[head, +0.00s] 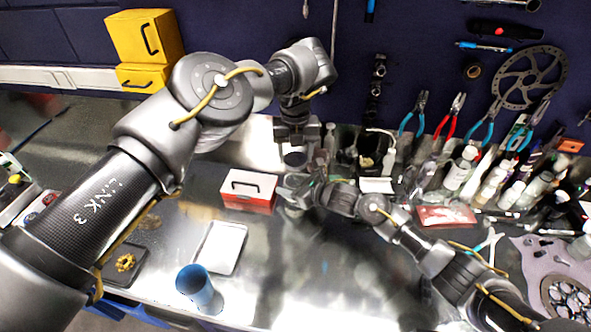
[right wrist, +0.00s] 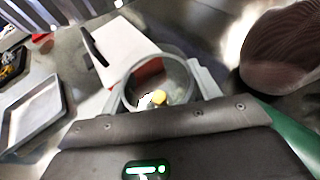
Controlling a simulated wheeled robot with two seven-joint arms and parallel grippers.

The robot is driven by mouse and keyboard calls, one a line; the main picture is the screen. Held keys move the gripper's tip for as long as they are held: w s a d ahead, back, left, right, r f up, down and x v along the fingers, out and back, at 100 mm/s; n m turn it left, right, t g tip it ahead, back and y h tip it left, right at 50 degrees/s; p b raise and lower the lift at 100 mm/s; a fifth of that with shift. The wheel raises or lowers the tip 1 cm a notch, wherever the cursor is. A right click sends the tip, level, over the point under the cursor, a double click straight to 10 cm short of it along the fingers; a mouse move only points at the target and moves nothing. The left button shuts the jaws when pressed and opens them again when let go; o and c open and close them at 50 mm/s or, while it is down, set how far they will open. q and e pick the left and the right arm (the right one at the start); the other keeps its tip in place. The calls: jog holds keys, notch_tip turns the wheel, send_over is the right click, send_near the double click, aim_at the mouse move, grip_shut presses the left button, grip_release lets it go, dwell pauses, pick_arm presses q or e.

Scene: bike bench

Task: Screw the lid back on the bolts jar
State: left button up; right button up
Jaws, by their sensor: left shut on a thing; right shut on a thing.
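My left gripper (head: 296,146) points down at the back of the bench, shut on a dark round piece (head: 295,159) that looks like the lid. My right gripper (head: 291,190) comes in from the right just below it in the picture. In the right wrist view its fingers (right wrist: 157,88) are shut on both sides of a clear round jar (right wrist: 127,97). The jar's round rim shows, with a small yellow piece inside. In the head view the jar is mostly hidden by the grippers. The dark piece appears apart from the jar; the exact gap cannot be told.
A red and white box (head: 249,190) stands close left of the right gripper. A tray (head: 224,248) and a blue cup (head: 195,284) are nearer. Bottles (head: 460,170) and tools crowd the right. A brown rounded thing (right wrist: 283,52) is at the wrist view's right. The front middle bench is clear.

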aim_at(295, 159)
pick_arm(q)
jog(key=shift+w+f, duration=0.1)
jog(key=shift+f, duration=1.65)
jog(key=shift+f, duration=0.1)
jog(key=shift+f, duration=0.8)
jog(key=shift+a+f, duration=0.15)
jog(key=shift+f, duration=0.4)
jog(key=shift+s+f, duration=0.2)
jog(key=shift+f, duration=0.1)
jog(key=shift+a+f, duration=0.1)
jog(key=shift+d+r, duration=0.2)
jog(key=shift+r, duration=0.05)
